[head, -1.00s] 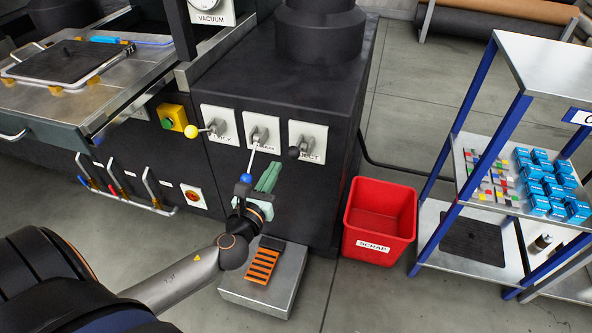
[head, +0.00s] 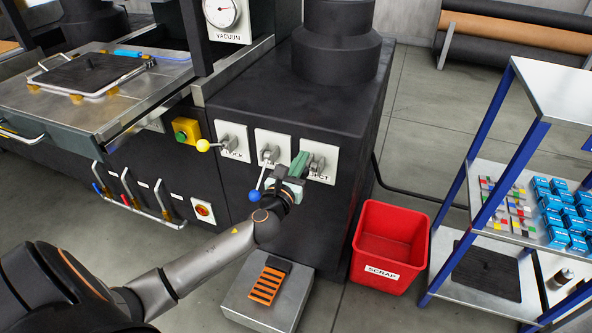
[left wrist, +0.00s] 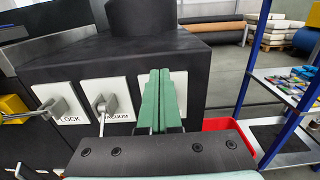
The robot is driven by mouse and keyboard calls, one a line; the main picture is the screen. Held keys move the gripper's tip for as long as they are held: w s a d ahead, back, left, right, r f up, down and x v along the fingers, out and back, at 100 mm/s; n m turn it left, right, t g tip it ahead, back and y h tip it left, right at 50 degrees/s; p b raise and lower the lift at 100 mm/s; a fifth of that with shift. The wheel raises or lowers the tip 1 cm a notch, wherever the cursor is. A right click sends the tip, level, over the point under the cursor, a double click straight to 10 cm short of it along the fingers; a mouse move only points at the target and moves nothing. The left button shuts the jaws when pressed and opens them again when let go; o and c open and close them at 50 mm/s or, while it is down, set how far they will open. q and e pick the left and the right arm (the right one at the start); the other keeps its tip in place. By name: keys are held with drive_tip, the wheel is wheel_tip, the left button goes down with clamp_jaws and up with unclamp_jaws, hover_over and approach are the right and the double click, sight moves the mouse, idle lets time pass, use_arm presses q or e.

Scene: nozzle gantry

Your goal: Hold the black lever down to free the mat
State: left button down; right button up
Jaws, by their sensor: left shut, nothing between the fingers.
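My left gripper (head: 299,166) is shut and empty, its green fingers together in front of the rightmost white lever plate (head: 326,152), marked EJECT. The lever's grey mount (head: 318,163) shows beside the fingers. The black knob is hidden behind my gripper, and I cannot tell whether the fingers touch the lever. In the left wrist view the shut green fingers (left wrist: 160,100) cover most of that plate (left wrist: 178,85). A black mat (head: 92,70) lies on the metal bed (head: 160,82) at the upper left. My right gripper is not in view.
The yellow-knobbed lever (head: 203,145) and the blue-knobbed lever (head: 254,196) stand left of my gripper, the blue one close to my wrist. Below are a metal step with an orange-striped pedal (head: 268,284) and a red scrap bin (head: 390,245). A shelf (head: 520,150) stands right.

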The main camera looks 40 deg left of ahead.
use_arm(q)
drive_tip(key=shift+f+b, duration=0.7)
drive_tip(key=shift+f, duration=0.2)
drive_tip(key=shift+s+f+b, duration=0.1)
drive_tip(key=shift+f+b, duration=0.75)
drive_tip(key=shift+f, duration=0.2)
drive_tip(key=shift+f+b, duration=0.85)
drive_tip(key=shift+f, duration=0.2)
wheel_tip(320, 180, down, 9)
drive_tip(key=b, duration=0.7)
drive_tip(key=shift+s+d, duration=0.15)
drive_tip(key=shift+s, duration=0.15)
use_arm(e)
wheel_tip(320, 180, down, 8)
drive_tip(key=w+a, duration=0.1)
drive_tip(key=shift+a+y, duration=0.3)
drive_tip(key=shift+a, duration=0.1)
use_arm(q)
drive_tip(key=shift+r, duration=0.1)
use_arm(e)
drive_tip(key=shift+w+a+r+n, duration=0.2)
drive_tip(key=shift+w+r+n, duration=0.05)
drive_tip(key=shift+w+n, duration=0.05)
